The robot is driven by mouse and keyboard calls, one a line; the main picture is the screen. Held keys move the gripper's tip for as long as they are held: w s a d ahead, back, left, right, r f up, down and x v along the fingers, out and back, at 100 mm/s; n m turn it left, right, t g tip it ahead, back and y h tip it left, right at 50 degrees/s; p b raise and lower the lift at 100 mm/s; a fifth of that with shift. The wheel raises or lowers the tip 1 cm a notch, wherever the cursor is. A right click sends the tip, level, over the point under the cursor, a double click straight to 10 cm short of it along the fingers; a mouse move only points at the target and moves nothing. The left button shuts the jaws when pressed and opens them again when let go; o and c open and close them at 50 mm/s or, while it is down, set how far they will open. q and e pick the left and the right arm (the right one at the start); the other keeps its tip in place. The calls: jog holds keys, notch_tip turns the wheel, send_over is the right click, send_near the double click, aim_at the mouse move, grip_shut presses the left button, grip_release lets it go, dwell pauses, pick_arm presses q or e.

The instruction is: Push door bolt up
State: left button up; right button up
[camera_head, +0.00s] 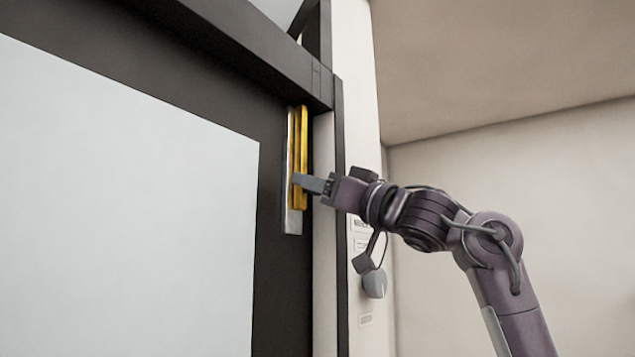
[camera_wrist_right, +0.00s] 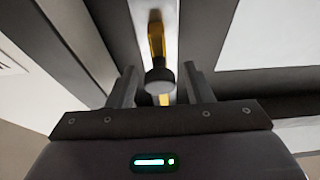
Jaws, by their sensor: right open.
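The door bolt (camera_head: 302,140) is a yellow upright bar on a silver plate (camera_head: 288,215), fixed near the edge of the dark door, just below the top of the frame. My right gripper (camera_head: 302,181) is in front of the bolt's lower part. In the right wrist view the bolt (camera_wrist_right: 156,42) shows as a yellow bar with a dark round knob (camera_wrist_right: 160,79). The knob appears between the two fingers of my right gripper (camera_wrist_right: 158,88), which are open with a gap on each side. Contact cannot be told. My left gripper is not in view.
The dark door (camera_head: 270,270) has a large pale panel (camera_head: 120,200) on the left. A dark frame beam (camera_head: 250,50) runs above the bolt. A grey rounded object (camera_head: 374,283) hangs on the wall below my right arm. The room to the right is clear.

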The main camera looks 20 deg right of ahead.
aim_at(305, 151)
jog(key=shift+s+d, duration=0.15)
jog(key=shift+c, duration=2)
grip_shut()
notch_tip(305, 151, up, 4)
jog(key=shift+r, duration=0.2)
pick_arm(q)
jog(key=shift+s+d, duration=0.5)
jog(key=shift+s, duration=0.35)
pick_arm(e)
jog(key=shift+s+r, duration=0.15)
jog(key=shift+r, duration=0.25)
